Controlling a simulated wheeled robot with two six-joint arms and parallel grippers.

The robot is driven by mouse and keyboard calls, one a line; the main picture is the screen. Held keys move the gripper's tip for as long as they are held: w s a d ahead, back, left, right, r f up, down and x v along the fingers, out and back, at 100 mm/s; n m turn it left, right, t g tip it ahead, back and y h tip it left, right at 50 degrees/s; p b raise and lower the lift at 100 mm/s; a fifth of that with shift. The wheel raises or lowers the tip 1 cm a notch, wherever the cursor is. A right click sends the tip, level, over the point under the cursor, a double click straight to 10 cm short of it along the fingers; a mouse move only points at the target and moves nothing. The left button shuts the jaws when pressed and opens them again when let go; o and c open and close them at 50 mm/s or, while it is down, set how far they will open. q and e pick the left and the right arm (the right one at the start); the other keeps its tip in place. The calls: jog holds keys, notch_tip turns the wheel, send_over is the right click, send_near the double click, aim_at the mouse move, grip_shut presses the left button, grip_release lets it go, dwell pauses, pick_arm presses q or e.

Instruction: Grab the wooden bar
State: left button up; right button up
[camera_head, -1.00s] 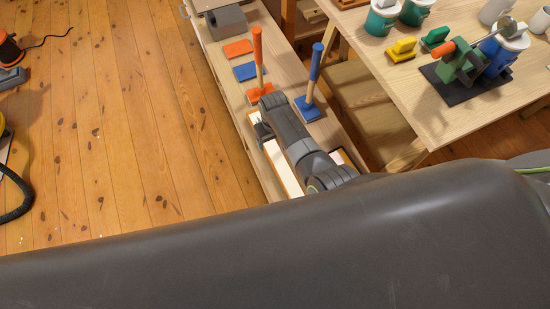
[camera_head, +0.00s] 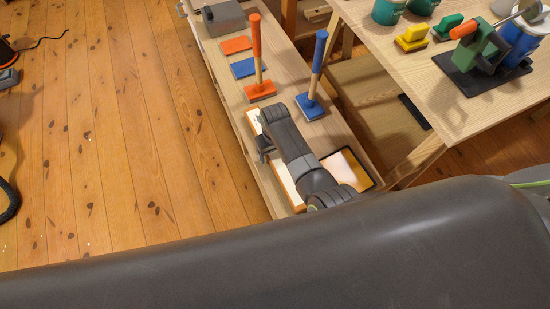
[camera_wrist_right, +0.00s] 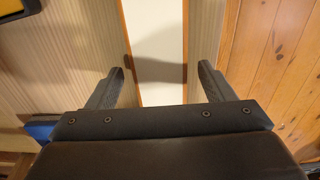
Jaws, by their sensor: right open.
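I cannot pick out a separate wooden bar with certainty in either view. My right gripper (camera_head: 264,146) is low over the light wooden bench, above a white panel with an orange edge (camera_head: 287,183). In the right wrist view my right gripper (camera_wrist_right: 161,72) is open, its fingers apart, with nothing visibly held. The white panel (camera_wrist_right: 154,22) runs lengthwise between the fingers, with a dark shadow across it. My right arm hides part of the panel in the head view. My left gripper is not in view.
An orange-handled tool (camera_head: 257,55) and a blue-handled tool (camera_head: 317,65) stand upright just beyond my gripper. A black-edged tray (camera_head: 352,165) lies right of my arm. A table (camera_head: 430,85) with mugs and blocks stands at right. The plank floor (camera_head: 120,150) at left is mostly clear.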

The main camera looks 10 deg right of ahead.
aim_at(275, 153)
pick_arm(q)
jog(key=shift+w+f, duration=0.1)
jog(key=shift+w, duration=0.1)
pick_arm(e)
jog(key=shift+f, duration=0.25)
jog(key=shift+c, duration=0.2)
jog(key=c, duration=1.2)
jog(key=shift+r, duration=0.1)
jog(key=shift+c, duration=0.2)
